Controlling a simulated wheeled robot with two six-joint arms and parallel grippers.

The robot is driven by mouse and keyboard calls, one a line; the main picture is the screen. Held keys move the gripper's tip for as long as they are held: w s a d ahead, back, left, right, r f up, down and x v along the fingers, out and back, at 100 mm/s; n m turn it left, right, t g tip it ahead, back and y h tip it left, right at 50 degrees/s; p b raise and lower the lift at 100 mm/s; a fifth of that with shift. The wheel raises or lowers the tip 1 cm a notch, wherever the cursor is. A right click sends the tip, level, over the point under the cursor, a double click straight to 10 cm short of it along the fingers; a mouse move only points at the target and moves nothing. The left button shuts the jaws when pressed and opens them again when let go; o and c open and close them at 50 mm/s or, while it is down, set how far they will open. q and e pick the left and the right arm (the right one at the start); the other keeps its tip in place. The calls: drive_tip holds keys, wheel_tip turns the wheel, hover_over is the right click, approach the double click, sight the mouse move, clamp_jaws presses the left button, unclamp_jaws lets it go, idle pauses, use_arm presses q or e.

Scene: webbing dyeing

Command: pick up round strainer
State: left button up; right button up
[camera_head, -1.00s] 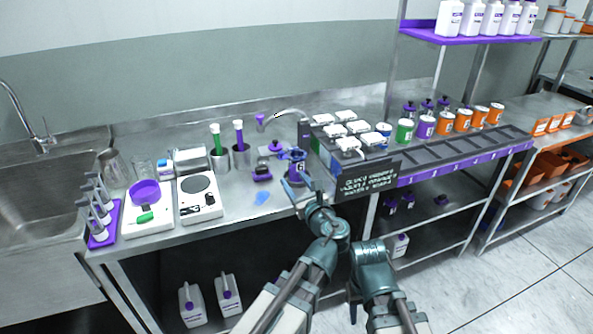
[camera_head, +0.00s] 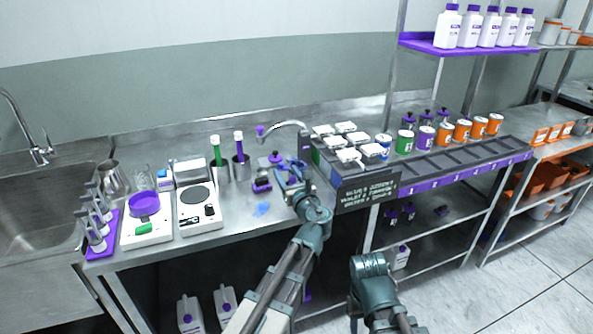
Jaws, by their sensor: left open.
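I cannot clearly make out a round strainer. My left gripper (camera_head: 288,174) is open over the steel table, right beside small purple items, and its fingers and wrist partly cover what stands there. A purple-capped item (camera_head: 276,158) and a dark purple item (camera_head: 261,184) are just left of it. A shallow round purple dish (camera_head: 144,203) sits on a white scale at the left; whether it has a mesh cannot be told. Part of my right arm shows at the bottom, but its gripper does not.
A curved metal spout (camera_head: 285,125) rises behind the left gripper. A dark sign (camera_head: 368,192) stands to its right at the table's front edge. White-lidded containers (camera_head: 345,127) crowd the back right. A blue patch (camera_head: 262,209) lies on the bare front of the table.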

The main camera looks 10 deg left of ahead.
sight(282, 165)
use_arm(q)
drive_tip(key=x, duration=0.5)
drive_tip(key=shift+a+r, duration=0.1)
drive_tip(key=shift+r, duration=0.15)
clamp_jaws()
